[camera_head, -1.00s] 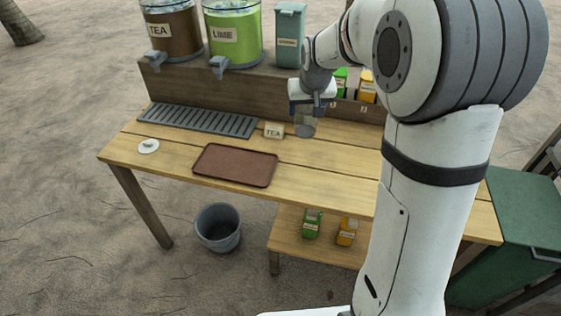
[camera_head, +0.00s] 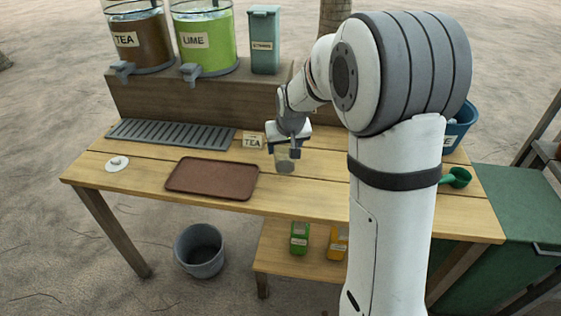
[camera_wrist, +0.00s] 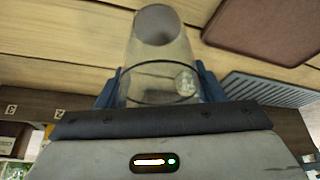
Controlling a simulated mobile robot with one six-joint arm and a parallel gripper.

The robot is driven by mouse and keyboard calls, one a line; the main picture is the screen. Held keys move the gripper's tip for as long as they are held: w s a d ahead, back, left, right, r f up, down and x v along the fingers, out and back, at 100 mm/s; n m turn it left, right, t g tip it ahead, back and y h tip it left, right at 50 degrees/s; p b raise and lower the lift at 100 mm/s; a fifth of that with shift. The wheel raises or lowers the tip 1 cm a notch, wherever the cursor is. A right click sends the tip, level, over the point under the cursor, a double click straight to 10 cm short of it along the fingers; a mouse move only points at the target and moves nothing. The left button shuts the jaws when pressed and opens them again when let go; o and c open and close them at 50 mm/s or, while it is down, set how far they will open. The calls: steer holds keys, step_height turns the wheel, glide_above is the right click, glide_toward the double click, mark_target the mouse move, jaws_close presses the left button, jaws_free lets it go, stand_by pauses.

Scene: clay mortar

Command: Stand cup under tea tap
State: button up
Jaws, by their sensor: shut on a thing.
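The tea dispenser (camera_head: 139,42), brown and labelled TEA, stands on the raised shelf at the back left. Its grey tap (camera_head: 122,70) juts out over the slatted drip tray (camera_head: 172,134). The gripper and cup are well to the right of this tap.
A green LIME dispenser (camera_head: 205,40) with its tap (camera_head: 190,72) stands right of the tea. A brown tray (camera_head: 212,177) and a white lid-like disc (camera_head: 117,163) lie on the table (camera_head: 310,190). A green scoop (camera_head: 456,177) lies right of my arm. A grey bucket (camera_head: 200,250) stands below.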

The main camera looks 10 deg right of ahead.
mark_target(285, 157)
steer(key=shift+f, duration=2.05)
steer(key=shift+f, duration=0.1)
steer(key=o, duration=1.1)
steer(key=shift+b, duration=0.3)
steer(key=shift+c, duration=0.2)
